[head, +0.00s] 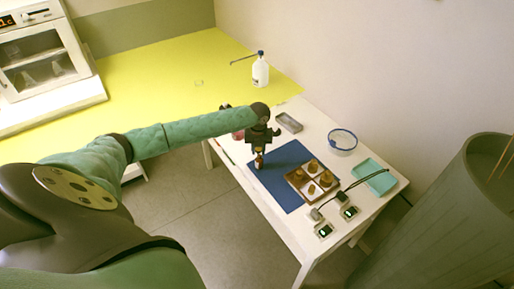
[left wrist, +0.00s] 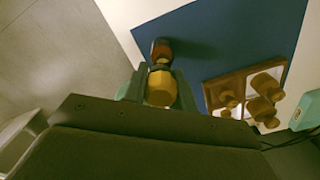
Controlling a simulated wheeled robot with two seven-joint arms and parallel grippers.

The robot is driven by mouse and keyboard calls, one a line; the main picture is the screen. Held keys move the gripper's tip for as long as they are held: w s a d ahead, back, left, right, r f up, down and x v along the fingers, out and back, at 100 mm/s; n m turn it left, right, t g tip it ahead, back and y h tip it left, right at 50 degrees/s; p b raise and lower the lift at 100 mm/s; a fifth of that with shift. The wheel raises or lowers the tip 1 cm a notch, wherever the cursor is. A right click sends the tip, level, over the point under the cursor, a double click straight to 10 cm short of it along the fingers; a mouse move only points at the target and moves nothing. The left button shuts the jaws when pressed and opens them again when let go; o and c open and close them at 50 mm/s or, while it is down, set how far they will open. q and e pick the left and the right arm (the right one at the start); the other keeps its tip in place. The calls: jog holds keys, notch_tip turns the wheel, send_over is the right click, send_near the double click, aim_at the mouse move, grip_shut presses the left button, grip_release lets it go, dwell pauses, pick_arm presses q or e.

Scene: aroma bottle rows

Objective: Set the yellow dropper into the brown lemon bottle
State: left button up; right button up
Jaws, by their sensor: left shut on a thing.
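My left gripper (head: 259,152) is over the left part of the blue mat, pointing down. In the left wrist view its fingers (left wrist: 160,92) are closed on the sides of the yellow dropper (left wrist: 161,86). Just beyond the dropper's end is a small brown bottle (left wrist: 161,48) with an orange-yellow patch. The bottle also shows under the gripper in the head view (head: 259,163). The dropper and bottle look lined up, but I cannot tell whether the dropper is inside the neck. My right gripper is not in view.
A grey tray (head: 289,122), a round clear dish (head: 342,141), a teal tray (head: 374,178) and small devices (head: 324,231) share the white table. A white pump bottle (head: 260,72) stands behind.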

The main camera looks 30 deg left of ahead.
aim_at(259, 155)
pick_arm(q)
jog(key=shift+f, duration=0.95)
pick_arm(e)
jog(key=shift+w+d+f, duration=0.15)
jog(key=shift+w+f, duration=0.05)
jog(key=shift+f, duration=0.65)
pick_arm(q)
jog(key=shift+f+b, duration=0.3)
jog(key=shift+f, duration=0.45)
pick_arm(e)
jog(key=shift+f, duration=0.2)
pick_arm(q)
jog(key=shift+f, duration=0.1)
jog(key=o, duration=0.7)
jog(key=shift+w+d+r+p, duration=0.1)
jog(key=shift+d+r+p, duration=0.1)
jog(key=shift+r+p, duration=0.65)
jog(key=shift+w+d+r+p, duration=0.15)
jog(key=shift+r+p, duration=0.4)
jog(key=shift+r, duration=0.6)
jog(key=shift+s+r+p, duration=0.1)
jog(key=shift+r+p, duration=1.35)
jog(key=shift+r, duration=0.4)
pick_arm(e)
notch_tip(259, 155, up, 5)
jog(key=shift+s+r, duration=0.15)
